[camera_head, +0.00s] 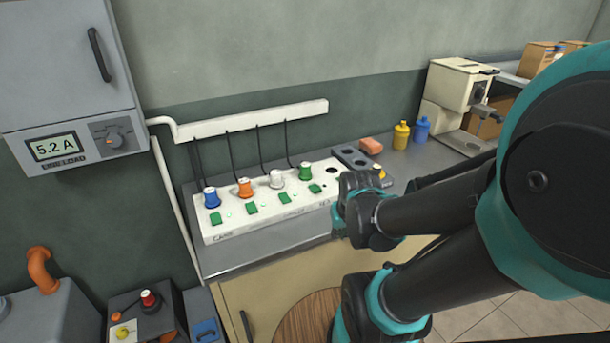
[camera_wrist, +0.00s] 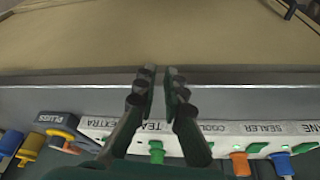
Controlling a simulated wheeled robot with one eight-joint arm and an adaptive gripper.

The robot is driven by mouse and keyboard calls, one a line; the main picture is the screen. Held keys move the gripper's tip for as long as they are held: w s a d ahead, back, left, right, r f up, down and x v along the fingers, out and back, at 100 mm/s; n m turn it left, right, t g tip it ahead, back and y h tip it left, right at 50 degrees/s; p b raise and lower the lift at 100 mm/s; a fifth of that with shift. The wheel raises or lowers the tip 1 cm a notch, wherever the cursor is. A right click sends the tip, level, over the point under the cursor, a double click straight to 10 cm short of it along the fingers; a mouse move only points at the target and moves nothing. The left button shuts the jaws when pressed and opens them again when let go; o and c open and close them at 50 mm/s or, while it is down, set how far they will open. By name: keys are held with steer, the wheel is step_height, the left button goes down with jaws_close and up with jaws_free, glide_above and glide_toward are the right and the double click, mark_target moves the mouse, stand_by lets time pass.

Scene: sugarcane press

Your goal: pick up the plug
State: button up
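Several plugs stand upright in a white socket strip (camera_head: 222,232) on the counter, each with a black cord. They are a blue plug (camera_head: 211,197), an orange plug (camera_head: 245,187), a white plug (camera_head: 276,179) and a green plug (camera_head: 305,171). A yellow plug (camera_head: 379,173) shows beyond my wrist, partly hidden. In the wrist view the orange plug (camera_wrist: 240,163) and blue plug (camera_wrist: 283,163) are at the lower right. My gripper (camera_wrist: 160,82) points at the counter's front edge, its fingers apart with nothing between them. In the head view my wrist covers the strip's right end.
Yellow (camera_head: 401,135) and blue (camera_head: 421,130) bottles and a cream machine (camera_head: 458,87) stand further right. A wall rail (camera_head: 250,119) carries the cords. Bare counter (camera_head: 255,252) runs along the front.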

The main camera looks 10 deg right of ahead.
steer(key=o, duration=0.9)
steer(key=w+r+n, duration=0.2)
steer(key=w+r, duration=0.1)
steer(key=w, duration=0.1)
steer(key=w+a+r+n+g, duration=0.1)
steer(key=w+r+n, duration=0.1)
steer(key=w+r, duration=0.1)
steer(key=w+r+n, duration=0.2)
steer(key=w+r, duration=0.1)
steer(key=w, duration=0.3)
steer(key=shift+w+a+r+g, duration=0.1)
steer(key=shift+a+r+g, duration=0.15)
steer(key=shift+r+g, duration=0.05)
step_height(320, 180, up, 12)
steer(key=n+g, duration=0.3)
steer(key=n, duration=0.7)
glide_above(305, 164)
steer(key=s, duration=0.1)
steer(key=f, duration=1.1)
steer(key=shift+d+f, duration=0.15)
steer(key=shift+d, duration=0.1)
steer(key=f, duration=0.3)
steer(key=w+f, duration=0.1)
steer(key=shift+a+f, duration=0.2)
steer(key=shift+a, duration=0.05)
steer(key=shift+f, duration=0.5)
